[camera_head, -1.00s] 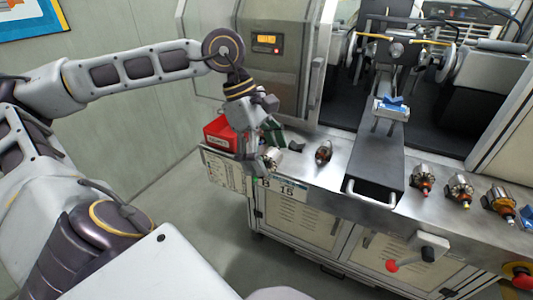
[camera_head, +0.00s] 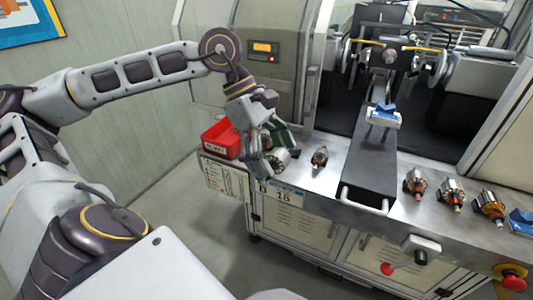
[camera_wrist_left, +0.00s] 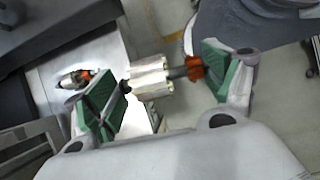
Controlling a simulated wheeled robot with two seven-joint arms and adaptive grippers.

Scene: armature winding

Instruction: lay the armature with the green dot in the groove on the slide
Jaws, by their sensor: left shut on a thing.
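My left gripper (camera_head: 272,156) is at the left end of the metal bench. It is shut on an armature (camera_head: 280,158), which shows in the left wrist view (camera_wrist_left: 150,80) with its shaft between the two green pads. A small green spot shows at the gripper's lower end; I cannot tell whether it is a dot on the armature or a pad. The slide (camera_head: 370,165) is a dark block with a front handle, to the right. A light holder with blue on top (camera_head: 383,115) sits on it; its groove is not clear. My right gripper is out of view.
Another armature (camera_head: 319,158) lies on the bench between my gripper and the slide.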

